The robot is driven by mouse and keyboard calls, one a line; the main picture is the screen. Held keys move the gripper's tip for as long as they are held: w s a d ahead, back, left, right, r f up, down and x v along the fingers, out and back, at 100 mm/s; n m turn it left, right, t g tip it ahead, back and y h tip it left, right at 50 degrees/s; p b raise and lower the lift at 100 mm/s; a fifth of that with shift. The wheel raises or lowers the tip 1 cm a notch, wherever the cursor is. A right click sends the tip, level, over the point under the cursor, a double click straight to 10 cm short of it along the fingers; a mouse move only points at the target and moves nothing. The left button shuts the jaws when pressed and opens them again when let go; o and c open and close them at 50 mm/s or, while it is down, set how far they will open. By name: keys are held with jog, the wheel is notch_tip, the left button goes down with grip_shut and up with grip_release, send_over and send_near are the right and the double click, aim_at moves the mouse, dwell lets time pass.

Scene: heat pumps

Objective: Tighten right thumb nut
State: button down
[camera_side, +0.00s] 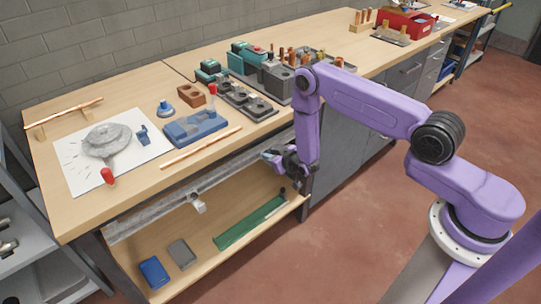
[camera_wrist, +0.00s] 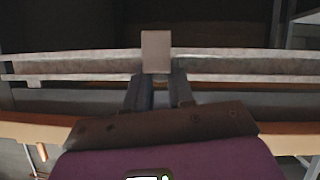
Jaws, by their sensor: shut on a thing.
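A long grey metal rail (camera_side: 160,209) runs along the front of the bench below the worktop; it also crosses the wrist view (camera_wrist: 230,67). A pale thumb nut (camera_side: 199,204) sits on the rail's left part. My gripper (camera_side: 269,157) is at the rail's right part. In the wrist view, the fingers (camera_wrist: 160,88) are shut on a small grey block-like piece, the right thumb nut (camera_wrist: 155,52), which stands against the rail. In the side view that nut is hidden by my gripper. Its thread and how tight it is cannot be seen.
The worktop (camera_side: 135,85) above holds a blue vise-like fixture (camera_side: 195,130), copper pipes (camera_side: 200,149) and a grey round part on white paper (camera_side: 107,139). The lower shelf (camera_side: 205,243) holds a green strip (camera_side: 250,222) and blue and grey boxes. The floor in front is clear.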

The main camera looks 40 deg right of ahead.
jog(key=shift+w+a+r+m+y, duration=0.1)
jog(key=shift+w+r+m+y, duration=0.05)
jog(key=shift+m+y, duration=0.55)
jog(key=shift+w+a+r+m+y, duration=0.1)
jog(key=shift+w+r+m+y, duration=0.05)
jog(key=shift+m+y, duration=0.5)
jog(key=c, duration=1.1)
grip_release()
jog(key=shift+s, duration=0.1)
jog(key=shift+v, duration=2.55)
jog(key=shift+d+f, duration=0.25)
